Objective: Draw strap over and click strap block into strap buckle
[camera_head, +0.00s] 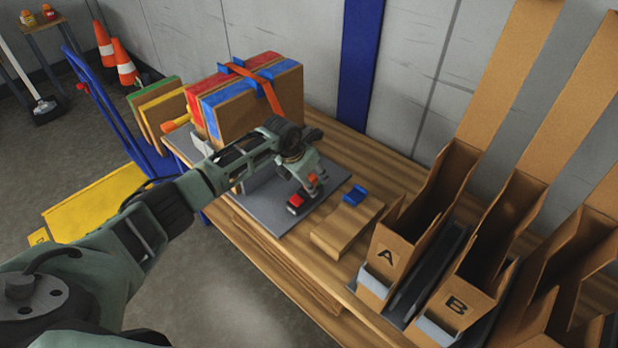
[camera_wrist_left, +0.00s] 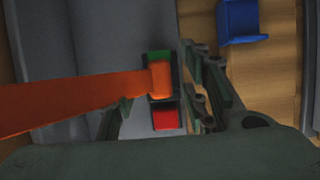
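The orange strap (camera_head: 268,90) lies over the bundled boxes and runs down behind my left arm. In the left wrist view, the strap (camera_wrist_left: 70,100) ends in an orange strap block (camera_wrist_left: 160,78). The block overlaps the dark strap buckle, between a green part (camera_wrist_left: 159,56) and a red part (camera_wrist_left: 166,120); I cannot tell how deep it sits. The buckle's red part (camera_head: 296,200) shows on the grey board in the head view. My left gripper (camera_head: 312,188) is at the buckle, its fingers (camera_wrist_left: 165,97) apart on either side of it. My right gripper is not in view.
A blue piece (camera_head: 353,195) sits on a wooden block (camera_head: 347,228) just right of the gripper. Cardboard holders marked A (camera_head: 388,256) and B (camera_head: 457,305) stand further right. Boxes (camera_head: 240,105) stand behind my left arm on the workbench.

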